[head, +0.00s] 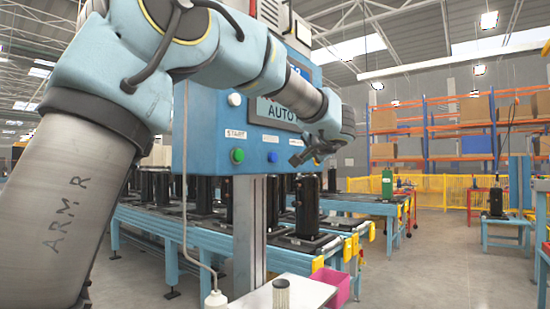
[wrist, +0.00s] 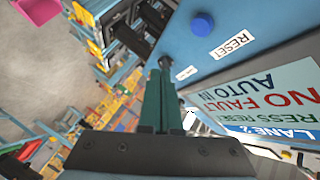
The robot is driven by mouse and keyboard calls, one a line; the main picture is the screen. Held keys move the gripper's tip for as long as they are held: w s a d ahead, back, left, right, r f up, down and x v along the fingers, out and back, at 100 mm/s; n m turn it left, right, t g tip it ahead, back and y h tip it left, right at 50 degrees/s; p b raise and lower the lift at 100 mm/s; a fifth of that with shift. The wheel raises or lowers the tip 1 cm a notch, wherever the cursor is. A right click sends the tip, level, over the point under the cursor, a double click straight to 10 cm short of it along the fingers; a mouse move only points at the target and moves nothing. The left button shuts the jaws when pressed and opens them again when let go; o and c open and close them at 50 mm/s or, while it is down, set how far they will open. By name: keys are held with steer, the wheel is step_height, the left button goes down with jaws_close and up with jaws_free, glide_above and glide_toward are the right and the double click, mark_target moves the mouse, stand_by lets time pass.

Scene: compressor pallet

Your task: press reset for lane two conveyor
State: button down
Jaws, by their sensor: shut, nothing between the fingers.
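The blue control panel (head: 208,125) stands in the middle of the head view. A blue button (head: 272,157) sits low on its face. In the wrist view the blue button (wrist: 202,24) is beside a RESET label (wrist: 232,43). The screen (wrist: 262,100) reads NO FAULT and AUTO, with a LANE 2 strip (wrist: 270,133) by it. My gripper (head: 294,160) is right of the button in the head view. In the wrist view my gripper (wrist: 165,68) is shut and empty, its tips apart from the button in the picture. The gap to the panel is unclear.
A green START button (head: 238,156) and a white round fitting (head: 234,99) are left on the panel. Conveyors with black compressors (head: 308,205) stand behind and beside it. A pink bin (head: 336,284) and white table (head: 300,296) are below. Open floor lies right.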

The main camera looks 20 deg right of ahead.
mark_target(274, 157)
steer(key=w+a, duration=0.3)
steer(key=w, duration=0.3)
steer(key=shift+w+a+p, duration=0.35)
steer(key=shift+w+a, duration=0.05)
steer(key=shift+w, duration=0.1)
stand_by(1.7)
steer(key=shift+w+a+b, duration=0.2)
steer(key=shift+w+b, duration=0.05)
steer(key=shift+b, duration=0.15)
steer(key=shift+w+a+b, duration=0.3)
steer(key=shift+w, duration=0.2)
stand_by(1.0)
steer(key=shift+s+d, duration=0.1)
steer(key=shift+s, duration=0.05)
steer(key=shift+s+d+b, duration=0.35)
steer(key=shift+s+b, duration=0.2)
steer(key=shift+s, duration=0.1)
